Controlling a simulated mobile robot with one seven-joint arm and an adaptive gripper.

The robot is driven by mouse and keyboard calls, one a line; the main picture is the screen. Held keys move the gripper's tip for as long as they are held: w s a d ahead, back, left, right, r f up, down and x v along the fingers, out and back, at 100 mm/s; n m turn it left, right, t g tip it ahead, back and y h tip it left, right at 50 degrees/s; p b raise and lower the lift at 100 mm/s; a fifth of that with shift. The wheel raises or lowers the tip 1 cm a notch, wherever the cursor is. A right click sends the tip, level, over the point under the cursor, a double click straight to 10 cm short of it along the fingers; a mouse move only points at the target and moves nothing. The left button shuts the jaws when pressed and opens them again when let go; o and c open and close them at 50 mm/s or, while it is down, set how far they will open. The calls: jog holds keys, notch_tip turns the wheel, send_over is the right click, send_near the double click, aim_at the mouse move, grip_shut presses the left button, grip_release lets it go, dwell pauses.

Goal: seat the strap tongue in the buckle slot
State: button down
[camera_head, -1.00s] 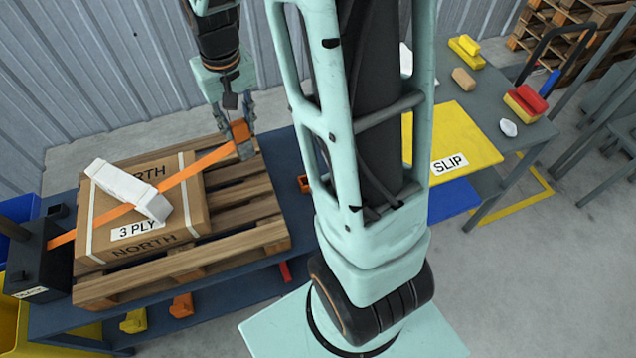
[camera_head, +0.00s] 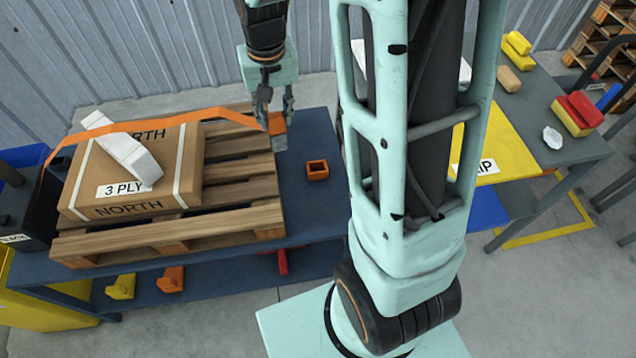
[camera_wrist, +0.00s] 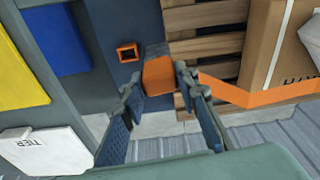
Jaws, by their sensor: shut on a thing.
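My gripper (camera_head: 276,108) is shut on the orange block-shaped tongue (camera_head: 277,124) at the end of the orange strap (camera_head: 215,117). In the wrist view the tongue (camera_wrist: 159,76) sits between the fingertips, with a grey flat part just beyond it. The orange buckle (camera_head: 317,169), a small block with a square opening facing up, stands on the blue-grey bench, right of the tongue and apart from it. In the wrist view the buckle (camera_wrist: 128,52) lies up and left of the tongue. The strap runs left, behind the white corner piece (camera_head: 133,157), to a dark unit (camera_head: 40,205).
A carton (camera_head: 185,170) marked "NORTH" and "3 PLY" sits on a wooden pallet (camera_head: 235,223), left of the buckle. The bench (camera_head: 310,235) is clear around the buckle. My arm column stands to the right, before a yellow "SLIP" panel (camera_head: 510,130).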

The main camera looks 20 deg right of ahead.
aim_at(274, 148)
jog(key=shift+m, duration=0.6)
jog(key=f+b, duration=0.3)
jog(key=a+f+b, duration=0.1)
jog(key=f+b, duration=0.2)
jog(key=f, duration=0.1)
jog(key=f+b, duration=0.3)
jog(key=f, duration=0.1)
jog(key=shift+w+a, duration=0.2)
jog(key=shift+w, duration=0.05)
jog(key=w+d+f+b, duration=0.1)
jog(key=w+d+f, duration=0.1)
jog(key=d+f, duration=0.4)
jog(key=w+d+f+b, duration=0.2)
jog(key=d+f, duration=0.5)
jog(key=shift+w, duration=0.25)
jog(key=shift+f+b, duration=0.2)
jog(key=shift+b, duration=0.1)
jog(key=c, duration=1.5)
grip_release()
jog(key=shift+r, duration=0.1)
jog(key=shift+r, duration=0.1)
